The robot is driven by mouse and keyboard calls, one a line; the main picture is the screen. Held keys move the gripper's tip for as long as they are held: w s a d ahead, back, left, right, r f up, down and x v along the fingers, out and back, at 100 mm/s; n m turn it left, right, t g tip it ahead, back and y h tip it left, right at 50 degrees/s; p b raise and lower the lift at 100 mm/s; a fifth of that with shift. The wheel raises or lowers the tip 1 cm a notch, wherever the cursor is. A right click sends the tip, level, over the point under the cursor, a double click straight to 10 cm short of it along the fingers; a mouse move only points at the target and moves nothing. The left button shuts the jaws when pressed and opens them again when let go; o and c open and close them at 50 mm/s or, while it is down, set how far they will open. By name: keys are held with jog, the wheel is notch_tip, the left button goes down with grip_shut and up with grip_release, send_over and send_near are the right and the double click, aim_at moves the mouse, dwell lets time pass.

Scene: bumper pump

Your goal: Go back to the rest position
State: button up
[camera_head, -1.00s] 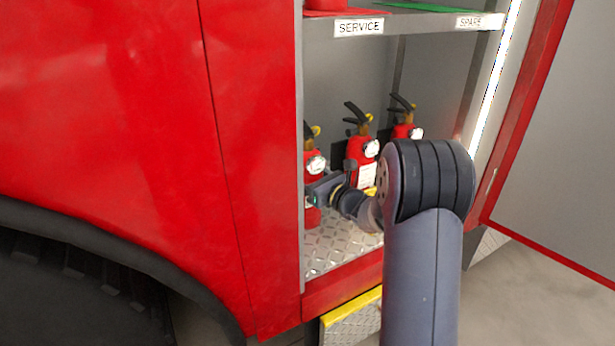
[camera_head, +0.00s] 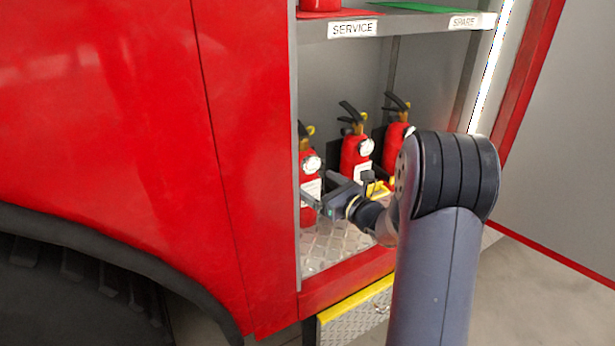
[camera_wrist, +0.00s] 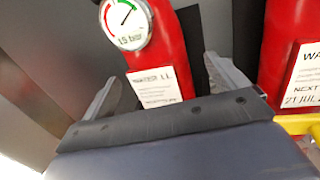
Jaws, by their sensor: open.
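My gripper (camera_head: 320,192) is inside the open red locker, low in front of the left extinguisher (camera_head: 309,178). In the wrist view its two fingers (camera_wrist: 163,88) are spread wide, with the left extinguisher (camera_wrist: 172,58) showing between them. The fingers stand apart from the cylinder's sides, and nothing is held. This extinguisher is upright, with a round gauge reading in bar and a white label. The locker's left edge hides part of it in the head view.
A middle extinguisher (camera_head: 355,155) and a right extinguisher (camera_head: 393,145) stand upright on the tread-plate floor (camera_head: 322,250). A shelf (camera_head: 405,23) labelled SERVICE and SPARE is above. The open door (camera_head: 560,130) is on the right; a yellow-edged step (camera_head: 352,304) is below.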

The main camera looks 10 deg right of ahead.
jog(key=v, duration=0.4)
jog(key=shift+s+d, duration=0.1)
jog(key=shift+s, duration=0.15)
jog(key=b+x, duration=0.1)
jog(key=x, duration=0.9)
jog(key=shift+w, duration=0.25)
jog(key=shift+w+a+r, duration=0.1)
jog(key=shift+a+r, duration=0.1)
jog(key=shift+r, duration=0.05)
jog(key=shift+f, duration=0.15)
